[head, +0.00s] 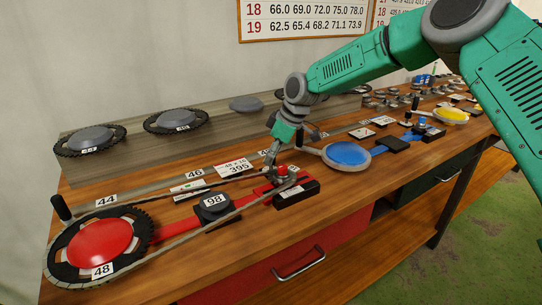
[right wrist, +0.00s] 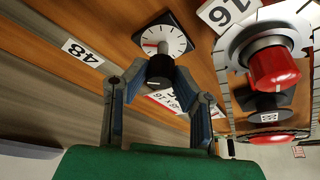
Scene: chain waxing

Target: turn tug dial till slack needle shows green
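My right gripper (head: 271,160) is over the bench, close to the red sprocket station in the head view. In the right wrist view its two fingers (right wrist: 160,89) are spread, with clear gaps on both sides. A black knob with a white mark (right wrist: 160,72), seemingly the tug dial, shows between and beyond the fingertips; I see no contact. Behind it is a round white gauge (right wrist: 173,38) with dark ticks and a red needle pointing left in the picture. I cannot make out a green zone on it. My left gripper is not in view.
A red knob (right wrist: 275,68) on a grey round mount is beside the gauge. In the head view a chain loops around the red-centred sprocket (head: 100,244). A black block marked 98 (head: 213,203) lies inside the loop. A blue disc (head: 347,154) is to the right.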

